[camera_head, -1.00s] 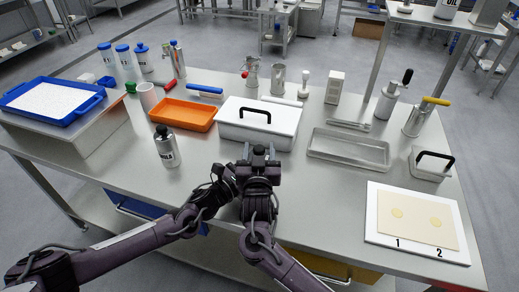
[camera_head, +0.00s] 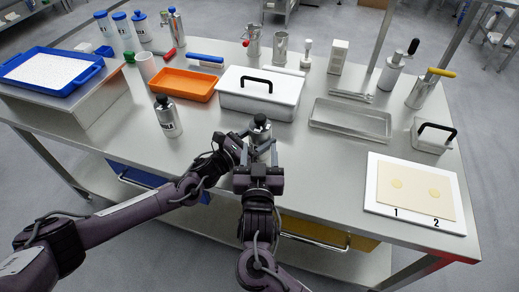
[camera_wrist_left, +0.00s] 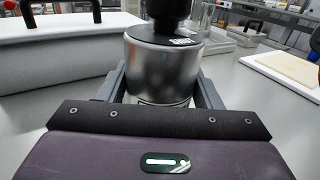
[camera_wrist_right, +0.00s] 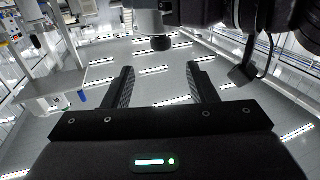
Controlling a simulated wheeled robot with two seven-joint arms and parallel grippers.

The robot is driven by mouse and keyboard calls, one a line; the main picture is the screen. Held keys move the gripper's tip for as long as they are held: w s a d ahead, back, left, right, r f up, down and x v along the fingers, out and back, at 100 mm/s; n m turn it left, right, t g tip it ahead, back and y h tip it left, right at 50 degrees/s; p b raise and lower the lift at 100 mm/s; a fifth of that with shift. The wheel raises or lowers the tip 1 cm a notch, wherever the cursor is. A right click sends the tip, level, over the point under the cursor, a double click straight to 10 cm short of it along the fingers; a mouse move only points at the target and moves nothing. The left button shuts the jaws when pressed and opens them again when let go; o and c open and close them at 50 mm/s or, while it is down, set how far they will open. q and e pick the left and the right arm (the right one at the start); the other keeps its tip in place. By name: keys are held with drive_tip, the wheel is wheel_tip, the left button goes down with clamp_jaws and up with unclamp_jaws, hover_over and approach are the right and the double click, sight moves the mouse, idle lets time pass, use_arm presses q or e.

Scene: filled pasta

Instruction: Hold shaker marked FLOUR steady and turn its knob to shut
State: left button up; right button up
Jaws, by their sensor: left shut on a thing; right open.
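A metal shaker with a black knob (camera_head: 260,128) stands upright near the front edge of the table; its marking cannot be read. My left gripper (camera_head: 252,148) is shut around its body. The left wrist view shows the shaker's metal side (camera_wrist_left: 162,72) between the left fingers (camera_wrist_left: 160,92), with the black knob (camera_wrist_left: 168,12) cut off at the top. My right gripper (camera_head: 258,160) is on the near side of the shaker. In the right wrist view its fingers (camera_wrist_right: 159,82) are apart and empty. A black knob on a pale body (camera_wrist_right: 150,22) shows inverted beyond them.
A similar dark-topped metal container (camera_head: 168,118) stands to the left. A white lidded box (camera_head: 258,95) is behind the shaker, with an orange tray (camera_head: 183,86) to its left. A metal tray (camera_head: 350,122) and white board (camera_head: 415,220) lie to the right.

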drive_tip(key=shift+w, duration=0.1)
drive_tip(key=n+g+y, duration=0.6)
drive_tip(key=n+y, duration=0.4)
drive_tip(key=y, duration=0.4)
approach(256, 115)
drive_tip(key=x, duration=1)
drive_tip(key=shift+w+a+f, duration=0.15)
drive_tip(key=shift+w+f, duration=0.05)
drive_tip(key=shift+w, duration=0.15)
drive_tip(key=c, duration=1)
